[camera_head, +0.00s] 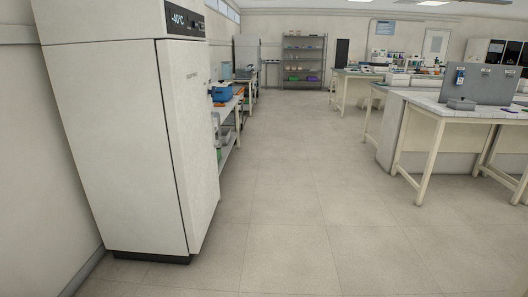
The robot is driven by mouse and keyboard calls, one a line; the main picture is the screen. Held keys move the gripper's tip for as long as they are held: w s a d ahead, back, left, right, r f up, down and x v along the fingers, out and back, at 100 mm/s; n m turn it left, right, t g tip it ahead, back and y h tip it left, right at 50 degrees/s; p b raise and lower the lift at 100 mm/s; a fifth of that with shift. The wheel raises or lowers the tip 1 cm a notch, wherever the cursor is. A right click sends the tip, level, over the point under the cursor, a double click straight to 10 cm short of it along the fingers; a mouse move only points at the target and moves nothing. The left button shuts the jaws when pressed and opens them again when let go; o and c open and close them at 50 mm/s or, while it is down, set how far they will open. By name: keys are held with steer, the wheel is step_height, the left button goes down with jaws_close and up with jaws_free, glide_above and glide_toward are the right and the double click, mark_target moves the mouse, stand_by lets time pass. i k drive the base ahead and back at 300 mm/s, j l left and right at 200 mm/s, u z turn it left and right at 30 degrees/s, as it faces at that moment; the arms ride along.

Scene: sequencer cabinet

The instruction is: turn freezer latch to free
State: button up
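A tall white freezer (118,140) stands at the left by the wall. A small dark display (185,20) at its top shows a temperature that looks like -40°C. Its door (190,140) is seen at a steep angle on the right side of the cabinet and looks shut. I cannot make out the latch clearly or tell its position. A small blue and dark shape (220,94) shows just beyond the door's edge; I cannot tell whether it belongs to the freezer or the bench behind. My gripper is not in view.
A wide clear floor (290,200) runs ahead between the freezer and the benches. A bench (230,135) with items stands behind the freezer. A white table (440,112) with a grey panel stands at the right. A shelf rack (303,60) is at the back.

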mark_target(212, 91)
steer(key=i, duration=1.85)
steer(key=i+u, duration=0.15)
steer(key=i, duration=0.3)
steer(key=i+l+u, duration=0.2)
steer(key=i, duration=0.25)
steer(key=i+l+u, duration=0.15)
steer(key=i, duration=0.3)
steer(key=i+l+u, duration=0.2)
steer(key=i, duration=0.25)
steer(key=i+l+u, duration=0.1)
steer(key=l, duration=0.25)
steer(key=i+l+u, duration=0.1)
steer(key=i+l, duration=0.2)
steer(key=i+l+u, duration=0.15)
steer(key=l, duration=0.3)
steer(key=i+l+u, duration=0.1)
steer(key=l, duration=0.3)
steer(key=i+l+u, duration=0.1)
steer(key=l, duration=0.3)
steer(key=i, duration=0.1)
